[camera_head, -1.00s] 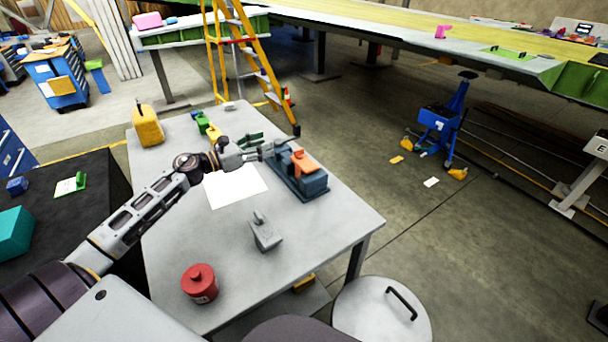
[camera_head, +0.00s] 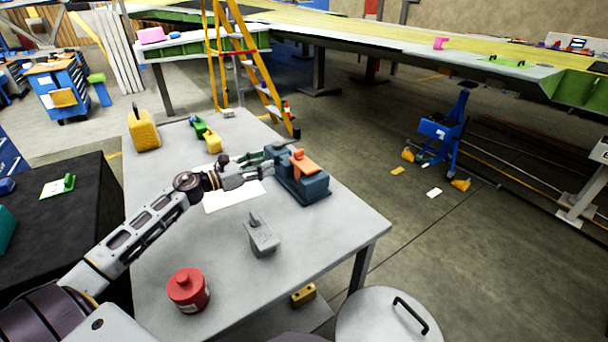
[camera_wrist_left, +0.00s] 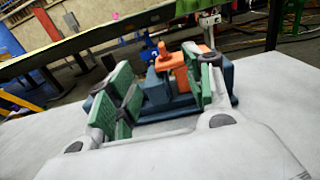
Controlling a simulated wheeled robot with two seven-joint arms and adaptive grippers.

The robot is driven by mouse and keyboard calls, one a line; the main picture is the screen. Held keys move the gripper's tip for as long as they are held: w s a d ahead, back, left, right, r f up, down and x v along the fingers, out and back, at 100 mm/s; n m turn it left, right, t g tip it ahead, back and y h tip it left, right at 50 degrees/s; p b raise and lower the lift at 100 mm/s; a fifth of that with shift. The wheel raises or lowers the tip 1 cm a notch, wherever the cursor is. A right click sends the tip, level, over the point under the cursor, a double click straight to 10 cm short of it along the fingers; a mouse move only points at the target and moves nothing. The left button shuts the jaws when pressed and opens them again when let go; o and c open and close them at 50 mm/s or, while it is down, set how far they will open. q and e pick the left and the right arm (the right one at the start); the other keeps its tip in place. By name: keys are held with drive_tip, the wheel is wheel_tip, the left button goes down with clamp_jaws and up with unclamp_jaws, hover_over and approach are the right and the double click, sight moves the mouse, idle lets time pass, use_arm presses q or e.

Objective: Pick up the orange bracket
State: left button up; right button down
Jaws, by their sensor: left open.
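The orange bracket (camera_head: 303,163) sits on top of a blue-grey vise-like fixture (camera_head: 308,190) near the right edge of the grey table. It also shows in the left wrist view (camera_wrist_left: 176,61), beyond and between my fingers, partly hidden by the right-hand finger. My left gripper (camera_head: 273,161) is just left of the fixture, with its green-padded fingers pointing at it. In the left wrist view the gripper (camera_wrist_left: 165,88) is open, with green pads on both sides and nothing clearly held between them. My right gripper is not in view.
On the grey table (camera_head: 340,235) stand a grey block-like part (camera_head: 262,235), a red can (camera_head: 188,290), a yellow container (camera_head: 144,130) and a white sheet (camera_head: 232,196). A yellow ladder (camera_head: 250,60) stands behind. The table's front right is clear.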

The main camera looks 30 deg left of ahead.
use_arm(q)
drive_tip(key=shift+w+d, duration=0.1)
drive_tip(key=shift+w, duration=0.05)
idle(0.3)
drive_tip(key=x, duration=0.8)
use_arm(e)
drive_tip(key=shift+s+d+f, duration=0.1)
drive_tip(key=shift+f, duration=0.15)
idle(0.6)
use_arm(q)
drive_tip(key=shift+w, duration=0.1)
drive_tip(key=shift+w+d, duration=0.1)
